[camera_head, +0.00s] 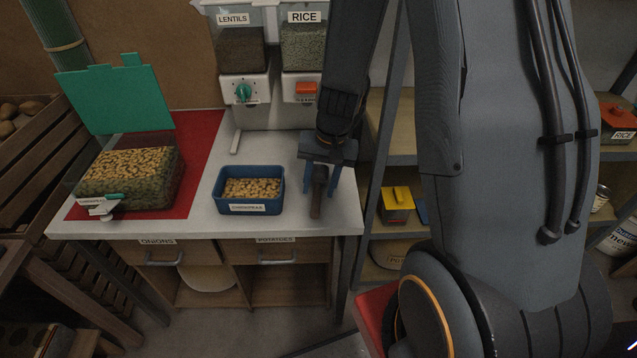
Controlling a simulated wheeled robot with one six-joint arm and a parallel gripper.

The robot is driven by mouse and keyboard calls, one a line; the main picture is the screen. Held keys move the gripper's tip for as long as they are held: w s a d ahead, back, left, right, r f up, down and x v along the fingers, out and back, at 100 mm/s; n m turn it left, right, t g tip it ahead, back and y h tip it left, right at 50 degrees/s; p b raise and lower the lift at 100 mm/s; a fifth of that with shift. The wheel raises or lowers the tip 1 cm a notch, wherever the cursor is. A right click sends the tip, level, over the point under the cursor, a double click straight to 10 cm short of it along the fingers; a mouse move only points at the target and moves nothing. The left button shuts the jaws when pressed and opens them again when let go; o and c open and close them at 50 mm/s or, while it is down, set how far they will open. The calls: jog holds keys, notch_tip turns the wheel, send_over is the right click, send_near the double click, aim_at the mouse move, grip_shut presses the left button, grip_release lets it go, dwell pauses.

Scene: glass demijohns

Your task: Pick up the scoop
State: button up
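My gripper (320,187) points down over the right end of the white counter, to the right of the blue tub. Its two blue fingers are apart. A dark, narrow object (317,205), which looks like the scoop, shows between and in front of them. Gaps seem to show on both sides of it, so the fingers do not appear to press on it. Its upper part is hidden by the gripper body, and I cannot tell whether it touches the counter. The blue tub (249,208), labelled chickpeas, holds pale chickpeas.
A clear bin (135,180) with a raised green lid (117,95) stands on a red mat (207,155) at left. Lentil (240,50) and rice (302,48) dispensers stand behind. Shelves (390,150) rise close on the right. Bare counter lies around the tub.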

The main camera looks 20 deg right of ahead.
jog(key=shift+w+a+f, duration=0.1)
jog(key=shift+f, duration=0.95)
grip_shut()
jog(key=shift+r, duration=0.1)
